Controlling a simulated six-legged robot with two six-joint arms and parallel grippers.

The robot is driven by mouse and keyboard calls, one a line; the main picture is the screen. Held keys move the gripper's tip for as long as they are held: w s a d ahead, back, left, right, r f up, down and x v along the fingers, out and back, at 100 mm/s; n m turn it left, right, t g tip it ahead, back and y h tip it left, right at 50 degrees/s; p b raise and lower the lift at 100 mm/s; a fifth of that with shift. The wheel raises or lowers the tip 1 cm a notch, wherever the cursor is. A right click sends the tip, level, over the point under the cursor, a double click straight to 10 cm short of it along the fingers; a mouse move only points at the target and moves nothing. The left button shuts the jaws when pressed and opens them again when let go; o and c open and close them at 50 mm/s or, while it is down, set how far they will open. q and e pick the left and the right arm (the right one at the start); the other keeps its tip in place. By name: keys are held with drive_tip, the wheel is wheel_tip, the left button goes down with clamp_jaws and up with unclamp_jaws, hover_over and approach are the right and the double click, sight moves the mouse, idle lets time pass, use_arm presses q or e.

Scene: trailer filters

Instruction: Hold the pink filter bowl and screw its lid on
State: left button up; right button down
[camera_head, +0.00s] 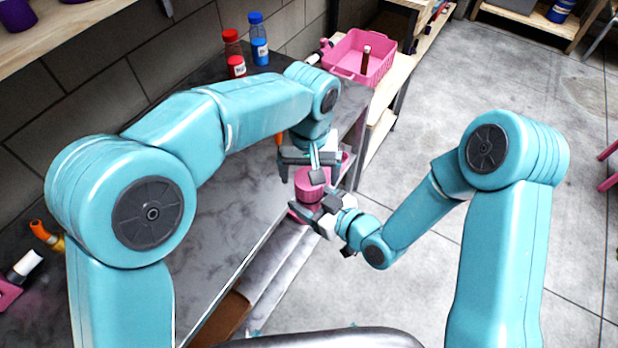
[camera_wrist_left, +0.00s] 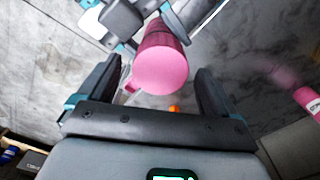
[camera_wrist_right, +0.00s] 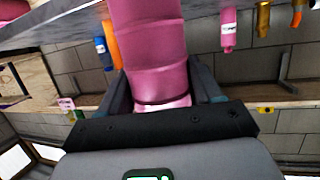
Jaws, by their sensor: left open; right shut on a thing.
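The pink filter bowl (camera_head: 311,188) is a ribbed cylinder at the bench's front edge, in the middle of the head view. My right gripper (camera_head: 322,208) is shut on it from the lower right. In the right wrist view the bowl (camera_wrist_right: 150,45) stands between the fingers, with a dark ring around one end. My left gripper (camera_head: 309,168) is open just above it. In the left wrist view a round pink top with a small side tab (camera_wrist_left: 160,70) lies between and beyond the open fingers. I cannot tell whether this top is the separate lid.
A grey bench (camera_head: 215,255) runs along the wall. A red-capped bottle (camera_head: 233,55), a blue-capped bottle (camera_head: 259,42) and a pink basket (camera_head: 345,67) stand at its far end. An orange-tipped item (camera_head: 45,235) lies at the left. The floor at right is clear.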

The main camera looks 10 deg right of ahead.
sight(309, 202)
use_arm(q)
drive_tip(key=shift+r, duration=0.55)
drive_tip(key=shift+c, duration=0.4)
wheel_tip(309, 202, up, 4)
drive_tip(key=n, duration=0.3)
drive_tip(key=shift+f, duration=0.25)
drive_tip(key=shift+f, duration=4.05)
